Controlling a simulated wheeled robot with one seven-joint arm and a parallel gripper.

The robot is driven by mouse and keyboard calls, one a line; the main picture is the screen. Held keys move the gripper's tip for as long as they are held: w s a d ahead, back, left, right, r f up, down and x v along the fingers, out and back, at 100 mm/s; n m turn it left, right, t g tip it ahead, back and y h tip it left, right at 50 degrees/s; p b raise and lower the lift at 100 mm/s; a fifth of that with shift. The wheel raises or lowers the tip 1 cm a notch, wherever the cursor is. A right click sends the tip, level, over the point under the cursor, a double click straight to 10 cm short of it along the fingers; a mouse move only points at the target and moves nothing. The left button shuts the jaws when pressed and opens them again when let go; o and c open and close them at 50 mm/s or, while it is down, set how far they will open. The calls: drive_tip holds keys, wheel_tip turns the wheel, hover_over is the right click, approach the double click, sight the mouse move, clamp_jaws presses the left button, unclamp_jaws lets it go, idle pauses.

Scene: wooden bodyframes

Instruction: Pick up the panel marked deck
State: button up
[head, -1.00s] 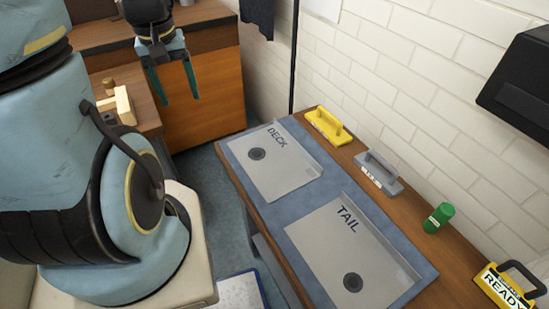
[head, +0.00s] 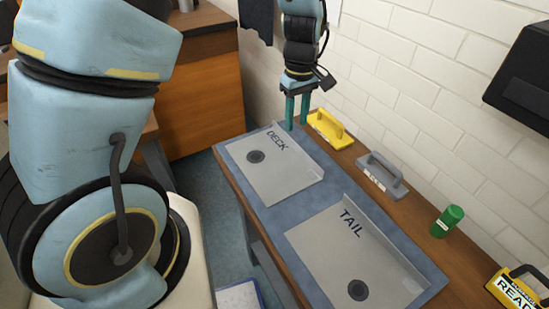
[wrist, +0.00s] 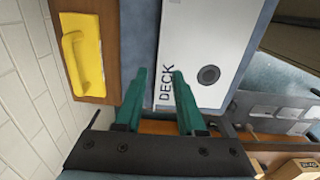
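The deck panel (head: 278,172) is a pale grey plate lettered DECK with a dark round disc and a raised edge on its wall side. It lies flat on the blue mat at the far end of the bench. My gripper (head: 296,126) has two green fingers, apart and empty, pointing down near the panel's far wall-side corner. In the wrist view the gripper (wrist: 159,75) has its fingertips on either side of the line of the deck panel's (wrist: 206,35) lettered edge. I cannot tell the exact height, but nothing is held.
The tail panel (head: 340,255) lies nearer on the blue mat (head: 272,212). Along the wall side stand a yellow handled block (head: 328,130), a grey one (head: 381,176), a green bottle (head: 446,221) and a yellow READY sign (head: 515,290). The brick wall is close behind.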

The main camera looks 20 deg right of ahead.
drive_tip(key=shift+d+f+p, duration=0.15)
drive_tip(key=shift+f+p, duration=1.05)
drive_tip(key=shift+f, duration=2.25)
drive_tip(key=shift+c, duration=0.4)
clamp_jaws()
